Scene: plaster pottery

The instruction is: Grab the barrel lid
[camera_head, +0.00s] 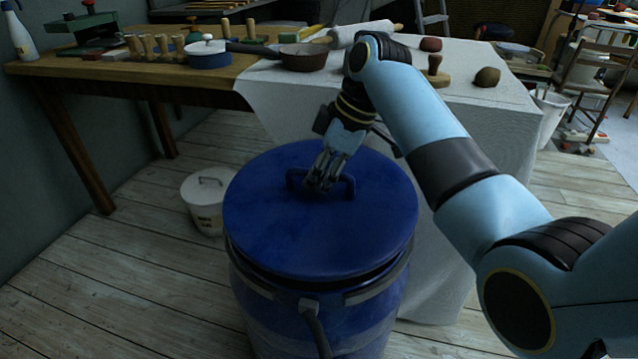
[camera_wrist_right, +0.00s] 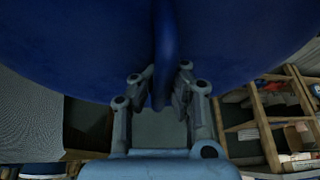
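The blue barrel lid (camera_head: 270,225) is round, with a raised blue handle (camera_head: 349,183) across its top. It sits over the mouth of the blue barrel (camera_head: 265,318), and a dark gap shows between lid and barrel at the front right. My right gripper (camera_head: 320,182) comes down from above onto the middle of the handle. In the right wrist view the handle (camera_wrist_right: 165,45) runs between the two fingers of the gripper (camera_wrist_right: 166,84), which are closed in on both sides of it. The fingers hide the handle's middle in the head view. My left gripper is not in view.
A wooden workbench (camera_head: 130,78) is at the left. A white bucket (camera_head: 207,205) stands on the floor left of the barrel.

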